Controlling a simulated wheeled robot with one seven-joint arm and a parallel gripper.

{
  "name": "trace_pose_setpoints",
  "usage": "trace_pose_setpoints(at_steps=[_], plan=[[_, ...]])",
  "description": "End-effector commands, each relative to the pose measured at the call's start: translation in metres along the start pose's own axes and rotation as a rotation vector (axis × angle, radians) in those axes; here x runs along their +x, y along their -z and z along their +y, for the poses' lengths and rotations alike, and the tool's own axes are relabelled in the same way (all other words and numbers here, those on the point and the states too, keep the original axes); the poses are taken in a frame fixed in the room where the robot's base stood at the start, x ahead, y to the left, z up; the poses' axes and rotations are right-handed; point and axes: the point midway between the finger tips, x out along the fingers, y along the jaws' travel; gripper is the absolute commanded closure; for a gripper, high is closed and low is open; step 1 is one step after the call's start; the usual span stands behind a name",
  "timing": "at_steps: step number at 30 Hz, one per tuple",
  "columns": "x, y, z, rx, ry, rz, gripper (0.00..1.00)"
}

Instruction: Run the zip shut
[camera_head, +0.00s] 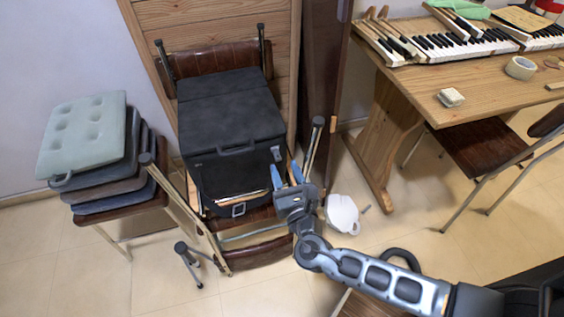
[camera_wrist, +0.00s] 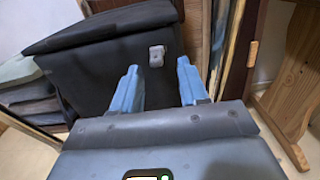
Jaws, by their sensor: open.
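A black bag (camera_head: 230,115) stands on a chair against the wooden panel. It also fills the upper left of the wrist view (camera_wrist: 100,60). A small pale grey tab (camera_wrist: 156,56) sits on the bag's side face; it looks like the zip's pull, and it shows small at the bag's right side in the head view (camera_head: 276,153). I cannot make out the zip's teeth. My gripper (camera_head: 286,175) is open, its blue fingers pointing at that side. In the wrist view the tab appears between and just beyond the fingertips (camera_wrist: 158,68), with nothing held.
Papers (camera_head: 242,198) show in the bag's open lower front. Stacked cushions (camera_head: 85,140) lie on a chair at the left. A wooden table (camera_head: 440,80) with piano keys (camera_head: 450,42) stands at the right. A white dustpan-like object (camera_head: 342,213) lies on the floor right of my gripper.

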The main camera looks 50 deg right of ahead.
Motion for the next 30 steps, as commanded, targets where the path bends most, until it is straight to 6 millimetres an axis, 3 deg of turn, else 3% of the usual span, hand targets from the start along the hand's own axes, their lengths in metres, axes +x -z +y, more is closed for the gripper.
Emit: trace_pose_setpoints(at_steps=[3, 9, 30], plan=[[-0.019, 0.001, -0.001, 0.0, 0.001, 0.002, 0.56], [-0.037, 0.001, -0.001, 0.001, 0.003, 0.001, 0.56], [-0.041, 0.002, -0.004, 0.018, 0.002, 0.015, 0.56]])
